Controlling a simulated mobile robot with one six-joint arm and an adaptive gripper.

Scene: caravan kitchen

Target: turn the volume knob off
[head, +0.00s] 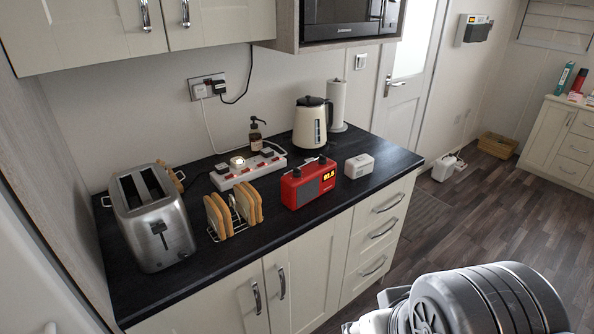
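A red radio (308,183) stands on the black countertop (200,270), near its front edge. Its orange display is lit and seems to read 91.5. A dark speaker grille covers part of its front. Two small dark knobs, a left knob (297,172) and a right knob (322,159), sit on its top. I cannot tell which one is the volume knob or how either is turned. A large grey part of my arm fills the bottom right of the head view. My gripper is not seen.
A toast rack (230,214) with toast and a toaster (150,216) stand left of the radio. A power strip (247,170) lies behind it, and a white box (359,166) stands to its right. A kettle (311,122) is further back. Cupboards hang above.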

